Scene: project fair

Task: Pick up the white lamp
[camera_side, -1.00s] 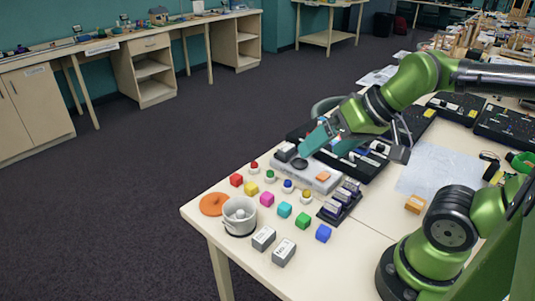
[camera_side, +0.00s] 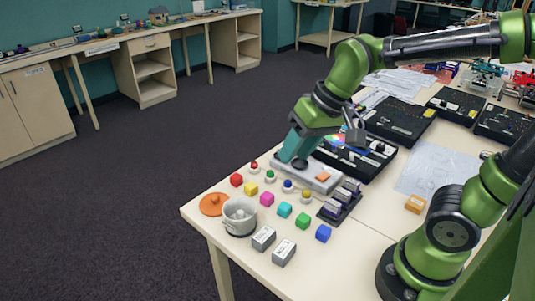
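I cannot make out a white lamp for certain. Small knobs with coloured tops stand in a loose row on the table: red (camera_side: 254,166), green (camera_side: 270,176), blue (camera_side: 288,186) and yellow (camera_side: 306,195). My gripper (camera_side: 292,158) points down at the left end of a light grey device (camera_side: 322,178), close to the dark round part on its top. Its teal fingers overlap in this view, so their gap is hidden. Whether anything is between them, or whether they touch the device, I cannot tell.
Two grey blocks (camera_side: 284,252) are at the front. A black rack (camera_side: 340,207) and black cases (camera_side: 398,120) lie to the right.

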